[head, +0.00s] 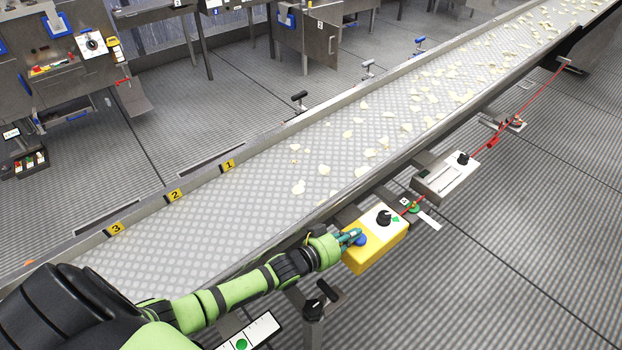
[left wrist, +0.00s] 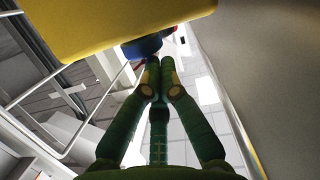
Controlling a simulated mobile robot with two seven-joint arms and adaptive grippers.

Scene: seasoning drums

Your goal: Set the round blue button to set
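A yellow control box (head: 372,246) with a light top is mounted beside the conveyor's near edge. On it are the round blue button (head: 361,240) and a black knob (head: 384,217). My left gripper (head: 350,236) is at the box's left end, with its fingertips at the blue button. In the left wrist view, the yellow box (left wrist: 120,22) fills the top and the blue button (left wrist: 145,46) shows beside it. The green fingers (left wrist: 160,66) are drawn together, with nothing seen between them. The tips overlap the button; I cannot tell if they press it. My right gripper is out of view.
The conveyor (head: 250,195) carries scattered chips and runs up to the right. A grey box with a black knob (head: 445,178) and a red pull cord (head: 540,95) lie farther along its edge. Open floor (head: 500,270) is at the lower right.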

